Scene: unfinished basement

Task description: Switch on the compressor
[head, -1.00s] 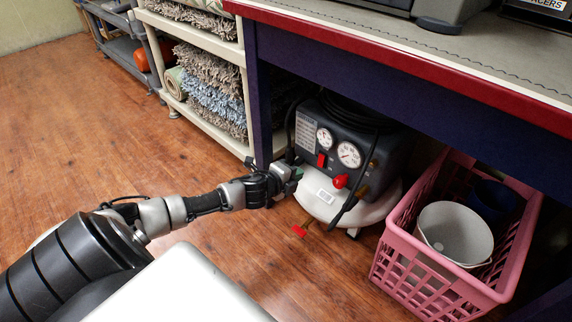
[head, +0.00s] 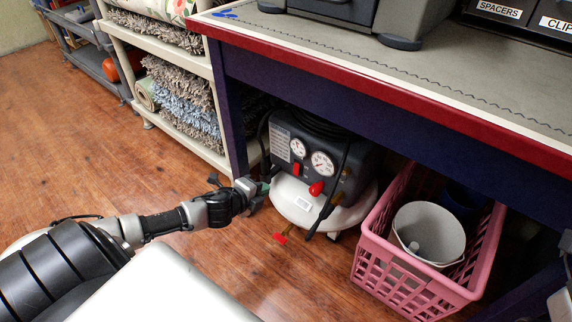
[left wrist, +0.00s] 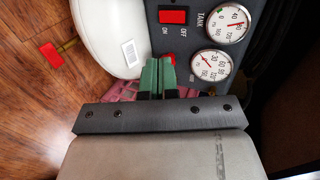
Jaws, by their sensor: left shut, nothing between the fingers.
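The compressor (head: 349,165) stands under the workbench, with a dark panel and a white tank (head: 292,203). Its red rocker switch (head: 297,169) sits on the panel left of a red knob (head: 316,188). In the left wrist view the switch (left wrist: 173,16) is at the top, with ON and OFF printed beside it; I cannot tell which way it is set. My left gripper (head: 264,188) is just left of the compressor's front. Its green fingers (left wrist: 158,76) are shut and empty, pointing at the panel, apart from the switch in the picture. My right gripper is not seen.
A pink crate (head: 372,258) with a white bucket (head: 429,232) stands right of the compressor. The workbench (head: 400,75) overhangs it, with a leg (head: 232,130) on its left. A shelf (head: 185,60) with rugs stands further left. Open wooden floor (head: 90,150) lies in front.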

